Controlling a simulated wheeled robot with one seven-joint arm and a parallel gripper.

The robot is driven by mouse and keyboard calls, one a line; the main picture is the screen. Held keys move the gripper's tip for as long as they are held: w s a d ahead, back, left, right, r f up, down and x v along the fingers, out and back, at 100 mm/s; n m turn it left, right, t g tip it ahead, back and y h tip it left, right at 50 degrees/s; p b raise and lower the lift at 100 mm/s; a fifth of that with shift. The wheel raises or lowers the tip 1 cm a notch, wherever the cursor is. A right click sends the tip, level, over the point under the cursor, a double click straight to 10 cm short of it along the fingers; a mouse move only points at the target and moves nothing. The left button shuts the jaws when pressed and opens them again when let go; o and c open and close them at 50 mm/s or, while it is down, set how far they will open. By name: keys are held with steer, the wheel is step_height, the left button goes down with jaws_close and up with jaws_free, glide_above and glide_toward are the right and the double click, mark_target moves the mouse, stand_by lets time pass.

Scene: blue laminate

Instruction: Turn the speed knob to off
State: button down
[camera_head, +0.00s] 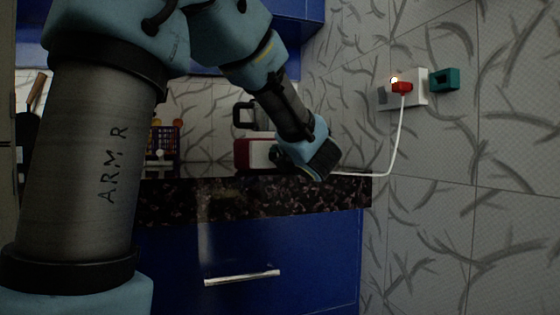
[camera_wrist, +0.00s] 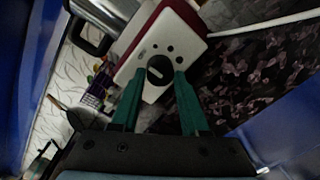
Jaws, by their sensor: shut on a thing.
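The speed knob (camera_wrist: 158,68) is a round black dial with a pale mark, on the white front face of a small red and white appliance (camera_wrist: 150,45). Small dark dots surround it on that face. My gripper (camera_wrist: 161,78) has its two green fingers on either side of the knob, shut on it. In the head view, the appliance (camera_head: 242,153) stands on the dark speckled counter. My gripper (camera_head: 318,165) is at its right end there and hides the knob. I cannot read any setting marks.
A white cord runs from the appliance to a red plug (camera_head: 402,87) in a wall socket, beside a teal box (camera_head: 444,79). A basket (camera_head: 163,142) with items stands farther left on the counter (camera_head: 345,192). Blue drawers (camera_head: 245,245) are below.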

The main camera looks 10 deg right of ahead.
steer(key=shift+f, duration=0.1)
steer(key=shift+c, duration=2)
jaws_free()
steer(key=s+d+p, duration=0.1)
steer(key=s, duration=0.9)
steer(key=shift+s+r, duration=0.25)
steer(key=shift+s, duration=0.15)
steer(key=shift+w+d, duration=0.1)
